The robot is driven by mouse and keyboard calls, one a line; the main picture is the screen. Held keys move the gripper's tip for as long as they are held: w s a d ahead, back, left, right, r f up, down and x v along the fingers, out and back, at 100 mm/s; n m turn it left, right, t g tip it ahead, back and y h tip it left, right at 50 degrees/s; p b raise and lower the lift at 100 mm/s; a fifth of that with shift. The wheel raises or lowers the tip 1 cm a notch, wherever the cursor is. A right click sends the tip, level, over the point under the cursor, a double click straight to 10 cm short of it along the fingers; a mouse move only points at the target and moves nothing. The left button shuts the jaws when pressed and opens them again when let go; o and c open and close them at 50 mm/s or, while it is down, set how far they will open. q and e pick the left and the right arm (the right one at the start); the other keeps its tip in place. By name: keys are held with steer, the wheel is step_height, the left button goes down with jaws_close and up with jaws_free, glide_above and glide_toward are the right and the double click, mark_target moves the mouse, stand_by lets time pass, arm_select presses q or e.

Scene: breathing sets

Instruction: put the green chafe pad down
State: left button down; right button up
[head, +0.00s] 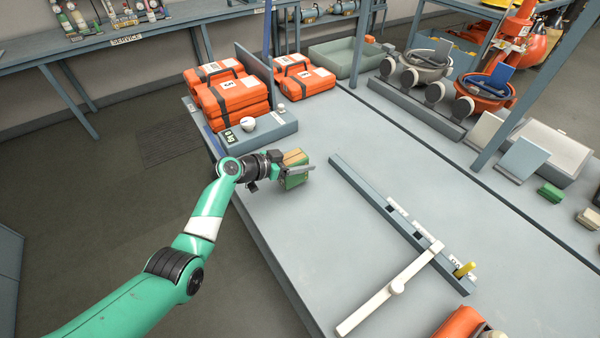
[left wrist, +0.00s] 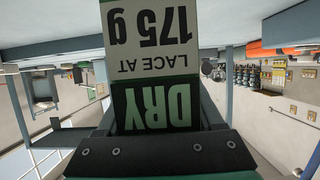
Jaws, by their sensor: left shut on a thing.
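The green chafe pad (head: 297,181) is a block-like thing with green sides and a tan top, in my left gripper (head: 293,170). The gripper is shut on it over the near left part of the grey table (head: 340,220). I cannot tell whether its underside touches the table. In the left wrist view the held pad (left wrist: 155,65) fills the middle, with upside-down print reading "DRY" and "175 g". My right gripper is not in view.
A blue-grey scale (head: 272,128) stands just behind my gripper, with orange cases (head: 232,98) beyond. A long blue-grey rail (head: 400,222) and a cream bar (head: 390,290) lie to the right. A small green block (head: 551,192) sits far right. Tabletop between gripper and rail is clear.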

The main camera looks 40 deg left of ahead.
arm_select(q)
step_height(320, 180, down, 3)
steer(key=shift+f+b, duration=0.1)
steer(key=shift+b, duration=0.8)
steer(key=shift+s+r, duration=0.1)
steer(key=shift+r, duration=0.1)
steer(key=shift+f, duration=0.25)
jaws_free()
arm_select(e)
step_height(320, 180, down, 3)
arm_select(q)
steer(key=shift+r, duration=0.15)
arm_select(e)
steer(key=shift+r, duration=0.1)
